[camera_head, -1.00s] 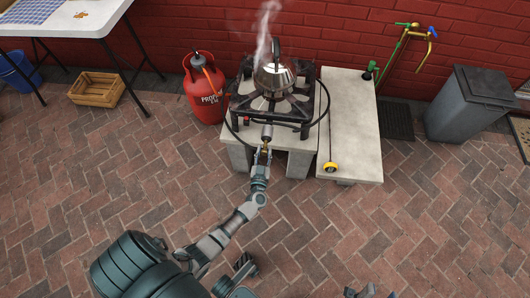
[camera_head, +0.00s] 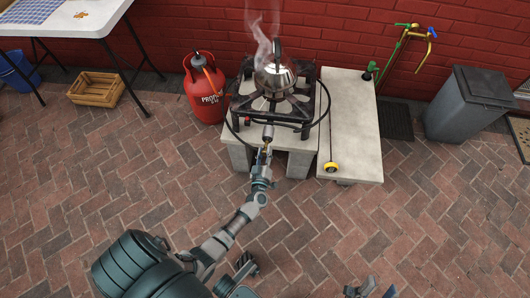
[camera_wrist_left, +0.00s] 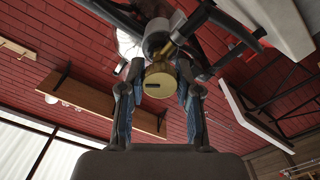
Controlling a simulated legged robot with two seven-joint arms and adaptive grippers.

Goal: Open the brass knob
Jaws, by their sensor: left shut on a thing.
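The brass knob (camera_wrist_left: 160,80) sits at the front of the black gas burner (camera_head: 272,105). It is a round brass disc with a dark slot mark, in the middle of the left wrist view. My left gripper (camera_head: 263,152) is shut on the knob, with one finger on each side of it in the left wrist view (camera_wrist_left: 160,95). In the head view the knob is mostly hidden between the fingers. A steaming metal kettle (camera_head: 275,75) stands on the burner. My right gripper (camera_head: 372,288) shows only in part at the bottom edge, and its fingers are unclear.
A red propane cylinder (camera_head: 205,92) stands left of the burner. A black hose loops around the burner. A grey slab bench (camera_head: 352,115) with a yellow round item (camera_head: 331,167) is on the right. The brick floor in front is clear.

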